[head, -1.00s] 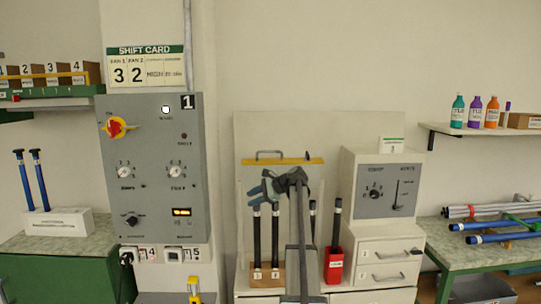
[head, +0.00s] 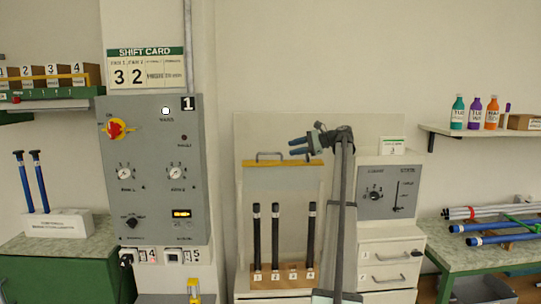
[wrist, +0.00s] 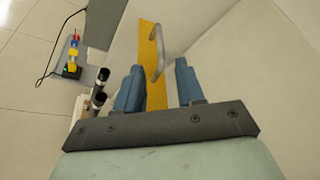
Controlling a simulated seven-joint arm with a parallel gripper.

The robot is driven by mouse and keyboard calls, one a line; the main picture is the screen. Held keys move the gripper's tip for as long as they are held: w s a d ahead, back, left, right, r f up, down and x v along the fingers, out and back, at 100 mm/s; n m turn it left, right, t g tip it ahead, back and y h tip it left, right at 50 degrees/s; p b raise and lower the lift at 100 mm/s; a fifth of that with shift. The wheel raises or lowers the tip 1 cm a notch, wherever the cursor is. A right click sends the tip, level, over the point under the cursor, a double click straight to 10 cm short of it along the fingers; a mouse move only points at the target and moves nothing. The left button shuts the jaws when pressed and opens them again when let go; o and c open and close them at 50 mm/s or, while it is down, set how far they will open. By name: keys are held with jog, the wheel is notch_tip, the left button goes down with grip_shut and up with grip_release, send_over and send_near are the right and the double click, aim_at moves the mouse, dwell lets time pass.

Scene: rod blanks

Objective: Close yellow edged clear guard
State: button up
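The clear guard shows in the head view as a faint panel (head: 283,180) with a yellow top edge (head: 255,163) and a grey handle (head: 269,155). In the wrist view, the yellow edge (wrist: 153,75) and handle (wrist: 157,50) appear between the two blue fingers of my gripper (wrist: 160,68). The fingers are apart; I see no grip on the handle.
Black rods (head: 275,237) stand in a wooden rack (head: 283,273) below the guard. A grey control box (head: 374,193) on drawers (head: 385,277) stands to the right, partly behind my arm. A large grey panel (head: 150,190) is on the left.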

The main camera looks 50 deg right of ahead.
jog(key=x, duration=1.1)
jog(key=shift+w, duration=0.1)
jog(key=shift+c, duration=0.4)
grip_shut()
